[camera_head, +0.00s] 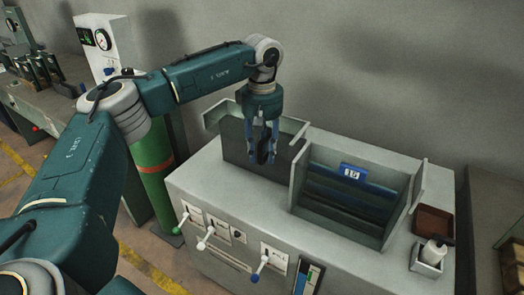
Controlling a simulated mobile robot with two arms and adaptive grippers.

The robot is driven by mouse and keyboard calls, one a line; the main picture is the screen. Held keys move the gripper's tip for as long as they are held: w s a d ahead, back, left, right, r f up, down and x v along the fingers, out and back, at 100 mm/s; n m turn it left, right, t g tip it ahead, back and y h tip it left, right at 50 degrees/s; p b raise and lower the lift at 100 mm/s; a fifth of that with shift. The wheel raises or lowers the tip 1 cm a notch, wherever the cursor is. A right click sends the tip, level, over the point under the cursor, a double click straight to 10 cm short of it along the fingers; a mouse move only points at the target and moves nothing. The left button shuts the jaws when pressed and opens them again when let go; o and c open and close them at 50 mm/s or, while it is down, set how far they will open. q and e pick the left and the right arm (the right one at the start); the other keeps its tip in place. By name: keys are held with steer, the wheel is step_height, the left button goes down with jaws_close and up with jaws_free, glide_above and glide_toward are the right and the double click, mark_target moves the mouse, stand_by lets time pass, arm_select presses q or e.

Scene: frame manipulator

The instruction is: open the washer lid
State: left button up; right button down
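A pale grey machine (209,187), which looks like the washer, stands in the middle with a box-like structure on each side of its top. The left one has a dark upright panel (236,139) and pale raised edges. The right one (343,217) is open-fronted, with dark blue slats inside and a blue label. I cannot tell for sure which part is the lid. My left gripper (264,157) points down in front of the dark panel. Its fingers are dark against dark, so their gap and any contact are unclear. My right gripper is not in view.
Several levers (203,240) stick out of the machine's front. A brown tray (433,223) and a white bottle (434,249) in a small holder are at its right end. A green cylinder (152,165) stands to the left, near a gauge cabinet (104,43). A wall is behind.

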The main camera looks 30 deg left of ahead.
arm_select(q)
step_height(320, 180, up, 12)
steer(key=shift+f, duration=0.1)
stand_by(0.5)
stand_by(0.4)
